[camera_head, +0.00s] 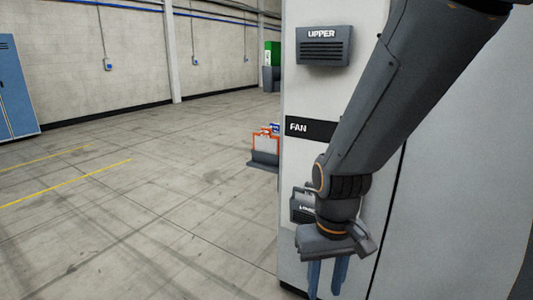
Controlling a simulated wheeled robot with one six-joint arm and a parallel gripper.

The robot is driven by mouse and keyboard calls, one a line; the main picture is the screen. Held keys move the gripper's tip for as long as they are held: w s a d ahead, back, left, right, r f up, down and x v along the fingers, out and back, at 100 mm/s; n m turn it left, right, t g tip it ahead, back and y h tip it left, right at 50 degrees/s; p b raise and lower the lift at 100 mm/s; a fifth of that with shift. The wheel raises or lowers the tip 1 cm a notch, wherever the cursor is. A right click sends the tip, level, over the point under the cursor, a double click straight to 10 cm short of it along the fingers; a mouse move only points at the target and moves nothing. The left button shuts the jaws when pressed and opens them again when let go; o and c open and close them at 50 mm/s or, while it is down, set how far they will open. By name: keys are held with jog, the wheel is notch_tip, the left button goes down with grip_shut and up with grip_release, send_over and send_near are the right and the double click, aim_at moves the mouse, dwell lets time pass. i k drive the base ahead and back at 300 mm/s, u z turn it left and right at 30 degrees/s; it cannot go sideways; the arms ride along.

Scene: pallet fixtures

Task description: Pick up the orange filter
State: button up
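The orange filter (267,143) is a small orange frame around a pale panel. It stands upright in a dark grey holder (263,160) beside the left edge of the cabinet, partly hidden by that edge. My gripper (327,283) hangs down in front of the cabinet, below and to the right of the filter and well apart from it. Its two blue fingers are spread with nothing visible between them. The fingertips are near the bottom of the picture.
A tall pale cabinet (298,175) fills the right side, with an UPPER vent (324,47), a FAN label (311,129) and a lower vent partly behind my arm. A small blue item (274,127) shows behind the filter. The floor (150,210) at left is clear.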

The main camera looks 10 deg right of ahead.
aim_at(264, 142)
jog(key=u, duration=1)
jog(key=i, duration=1.65)
jog(key=z, duration=0.45)
jog(key=i, duration=0.95)
jog(key=z, duration=0.75)
